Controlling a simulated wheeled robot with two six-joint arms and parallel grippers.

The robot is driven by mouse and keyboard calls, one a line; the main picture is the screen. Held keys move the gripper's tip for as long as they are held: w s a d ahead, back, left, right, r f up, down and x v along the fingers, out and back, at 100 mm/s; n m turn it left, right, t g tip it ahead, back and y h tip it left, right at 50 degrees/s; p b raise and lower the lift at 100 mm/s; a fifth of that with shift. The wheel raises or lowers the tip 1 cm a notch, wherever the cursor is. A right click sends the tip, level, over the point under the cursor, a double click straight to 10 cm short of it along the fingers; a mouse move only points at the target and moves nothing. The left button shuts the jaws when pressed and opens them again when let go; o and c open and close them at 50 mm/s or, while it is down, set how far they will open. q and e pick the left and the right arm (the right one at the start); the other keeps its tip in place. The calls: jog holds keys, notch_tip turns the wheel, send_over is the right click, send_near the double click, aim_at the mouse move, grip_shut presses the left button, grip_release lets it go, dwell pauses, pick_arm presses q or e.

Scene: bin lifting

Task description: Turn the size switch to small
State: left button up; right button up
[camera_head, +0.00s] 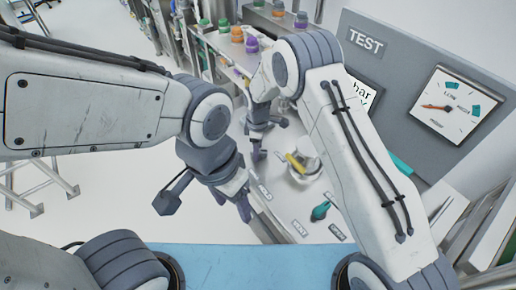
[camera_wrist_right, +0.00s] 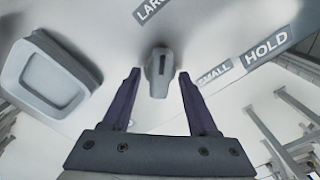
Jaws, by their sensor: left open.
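In the right wrist view the size switch is a grey knob (camera_wrist_right: 161,74) with a dark line on it. A LARGE label (camera_wrist_right: 152,8) is above it and a SMALL label (camera_wrist_right: 213,72) to its right. My right gripper (camera_wrist_right: 161,75) is open, with one dark finger on each side of the knob and visible gaps between. In the head view my right gripper (camera_head: 259,146) is over the panel, and the switch cannot be made out there. My left gripper (camera_head: 232,200) is open and empty, nearer and lower, above the panel's near left edge.
A HOLD label (camera_wrist_right: 266,50) and a grey raised frame (camera_wrist_right: 50,75) flank the switch. A dial gauge (camera_head: 447,106) is on the right wall.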

grip_shut()
jog(key=shift+m, duration=0.4)
jog(key=m+b, duration=0.1)
jog(key=m, duration=0.1)
jog(key=shift+m+b, duration=0.4)
jog(key=m+b, duration=0.1)
jog(key=m, duration=0.3)
jog(key=shift+m, duration=0.3)
jog(key=m+b, duration=0.1)
jog(key=m, duration=0.4)
jog(key=m+b, duration=0.1)
jog(key=m, duration=0.3)
jog(key=shift+w+r, duration=0.1)
jog(key=shift+m, duration=0.5)
